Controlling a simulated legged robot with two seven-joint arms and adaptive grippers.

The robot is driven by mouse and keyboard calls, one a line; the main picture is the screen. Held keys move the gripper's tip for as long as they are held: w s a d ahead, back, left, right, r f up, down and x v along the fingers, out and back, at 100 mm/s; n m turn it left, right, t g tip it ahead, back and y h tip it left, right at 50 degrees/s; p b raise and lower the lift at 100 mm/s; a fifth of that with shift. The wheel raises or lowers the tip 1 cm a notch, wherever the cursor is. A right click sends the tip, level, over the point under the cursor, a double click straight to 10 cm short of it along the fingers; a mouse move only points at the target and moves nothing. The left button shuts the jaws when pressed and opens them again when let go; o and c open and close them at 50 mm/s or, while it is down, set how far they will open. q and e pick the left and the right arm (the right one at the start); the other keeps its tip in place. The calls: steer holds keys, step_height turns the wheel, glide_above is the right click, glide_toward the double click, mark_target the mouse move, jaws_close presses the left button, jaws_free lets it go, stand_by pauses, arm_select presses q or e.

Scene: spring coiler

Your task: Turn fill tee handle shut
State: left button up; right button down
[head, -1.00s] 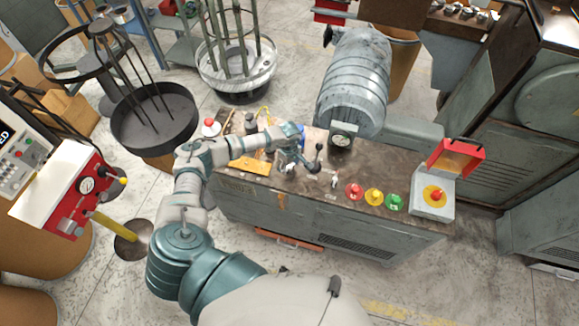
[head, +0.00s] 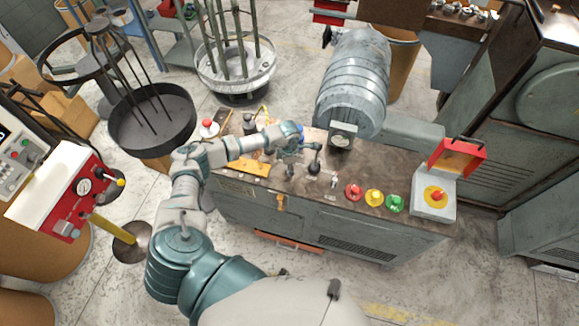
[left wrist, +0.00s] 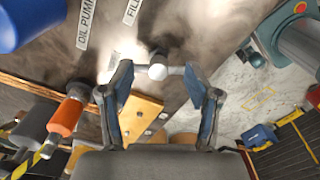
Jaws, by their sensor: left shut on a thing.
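The fill tee handle (left wrist: 157,71), a pale crossbar with a round white hub, sits below the "FILL" label in the left wrist view. My left gripper (left wrist: 158,72) has one finger at each end of the crossbar and is shut on it. In the head view my left gripper (head: 290,165) points down at the bench top, and the handle is too small and covered to make out there. My right gripper is not in view.
A black-knobbed lever (head: 315,150) stands just right of my gripper on the bench (head: 240,188). Red, yellow and green buttons (head: 374,197) lie further right. In the left wrist view, an orange-collared part (left wrist: 65,116) and a yellow perforated plate (left wrist: 140,117) are close by.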

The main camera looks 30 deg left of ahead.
arm_select(q)
steer(key=shift+s+a+f+n, duration=0.1)
steer(key=shift+s+f+n, duration=0.2)
steer(key=shift+n, duration=0.65)
steer(key=shift+s+a+f+n, duration=0.15)
steer(key=shift+f+n, duration=0.15)
steer(key=shift+n, duration=0.65)
steer(key=shift+c, duration=0.6)
steer(key=shift+d, duration=0.15)
steer(key=o, duration=1.1)
steer(key=shift+w, duration=0.1)
steer(key=o, duration=0.4)
steer(key=shift+w+f, duration=0.1)
steer(key=shift+f, duration=0.05)
steer(key=shift+o, duration=0.2)
steer(key=shift+w+a, duration=0.25)
steer(key=shift+w, duration=0.1)
steer(key=shift+s+r, duration=0.15)
steer(key=shift+r, duration=0.1)
steer(key=shift+d+r, duration=0.1)
steer(key=shift+r, duration=0.2)
step_height(320, 180, up, 11)
steer(key=shift+a, duration=0.35)
